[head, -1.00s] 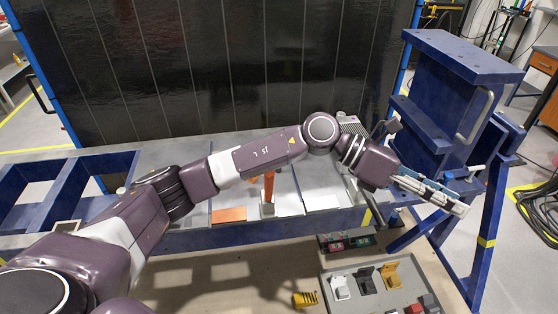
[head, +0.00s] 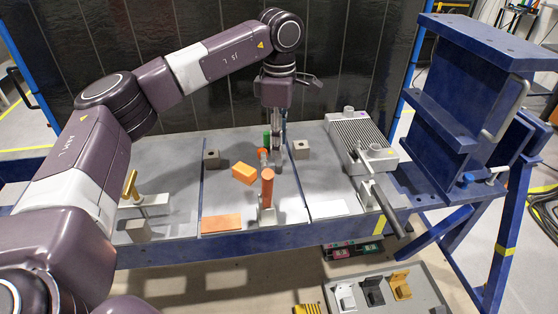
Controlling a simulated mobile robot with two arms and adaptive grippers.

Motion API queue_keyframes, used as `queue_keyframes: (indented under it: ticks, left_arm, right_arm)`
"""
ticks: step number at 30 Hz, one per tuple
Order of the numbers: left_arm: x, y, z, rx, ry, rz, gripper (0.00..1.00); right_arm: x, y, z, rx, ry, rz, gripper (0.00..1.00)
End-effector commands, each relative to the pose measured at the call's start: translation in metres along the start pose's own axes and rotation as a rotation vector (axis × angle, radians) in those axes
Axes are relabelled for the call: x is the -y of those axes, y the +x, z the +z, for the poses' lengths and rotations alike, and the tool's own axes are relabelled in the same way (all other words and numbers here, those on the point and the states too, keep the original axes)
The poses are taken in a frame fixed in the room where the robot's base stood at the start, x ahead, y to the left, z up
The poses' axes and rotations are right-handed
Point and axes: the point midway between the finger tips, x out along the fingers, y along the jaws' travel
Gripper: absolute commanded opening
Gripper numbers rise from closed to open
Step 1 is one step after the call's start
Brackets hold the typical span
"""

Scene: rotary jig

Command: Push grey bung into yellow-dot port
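My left gripper (head: 279,142) points down over the middle of the bench, beside the upright orange handle and a small green part (head: 267,140). Its fingers look close together, but they are small and mix with grey parts behind, so I cannot tell whether they hold anything. No grey bung can be made out with certainty. My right gripper is not in view.
The orange handle (head: 267,188) stands near an orange block (head: 244,173) and a flat orange plate (head: 221,224). Grey blocks with holes (head: 211,158) stand on the bench. A ribbed grey unit (head: 359,130) and a blue frame (head: 450,110) are at right. A grey tray (head: 420,287) is below.

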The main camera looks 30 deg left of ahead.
Motion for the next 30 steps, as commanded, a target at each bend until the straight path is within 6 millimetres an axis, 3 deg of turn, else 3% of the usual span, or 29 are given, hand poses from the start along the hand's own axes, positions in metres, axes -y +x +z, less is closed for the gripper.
queue_keyframes:
  ticks: [4, 9, 17, 27, 30]
  left_arm:
    - [-0.001, 0.019, -0.002, -0.002, -0.001, -0.004, 0.34]
    - [-0.002, 0.042, -0.001, 0.000, -0.001, -0.003, 0.34]
    - [-0.002, 0.046, -0.001, 0.002, 0.000, 0.000, 0.34]
    - [-0.002, 0.046, -0.001, 0.002, 0.000, 0.000, 0.00]
    - [-0.002, 0.046, 0.000, 0.002, 0.000, 0.000, 0.00]
  right_arm:
    - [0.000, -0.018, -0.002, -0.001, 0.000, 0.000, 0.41]
    - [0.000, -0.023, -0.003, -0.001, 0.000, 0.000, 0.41]
    - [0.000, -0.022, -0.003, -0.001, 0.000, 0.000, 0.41]
    - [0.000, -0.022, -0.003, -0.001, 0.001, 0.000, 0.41]
    - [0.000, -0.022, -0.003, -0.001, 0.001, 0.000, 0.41]
